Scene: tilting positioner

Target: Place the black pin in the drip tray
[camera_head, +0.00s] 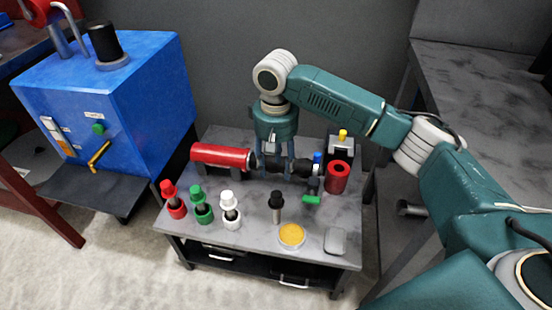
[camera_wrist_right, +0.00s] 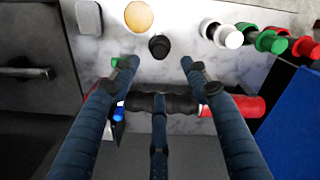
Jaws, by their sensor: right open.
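The black pin (camera_head: 276,200) has a black head on a slim grey-brown stem and stands upright on the small grey table. Its head also shows in the wrist view (camera_wrist_right: 159,46), beyond the fingertips. A dark flat tray (camera_head: 75,182) below the yellow lever at the front of the blue cabinet looks like the drip tray; it appears empty. My right gripper (camera_head: 275,172) points down, open and empty, behind the pin. In the right wrist view its spread fingers (camera_wrist_right: 158,66) are over the black part of a red cylinder (camera_wrist_right: 235,107). My left gripper is not in view.
Red (camera_head: 173,200), green (camera_head: 201,205) and white (camera_head: 230,210) knobbed pieces stand left of the pin. A yellow-filled dish (camera_head: 291,235) and a grey pad (camera_head: 335,241) lie to its front right. A red cup (camera_head: 337,177) stands right of the gripper.

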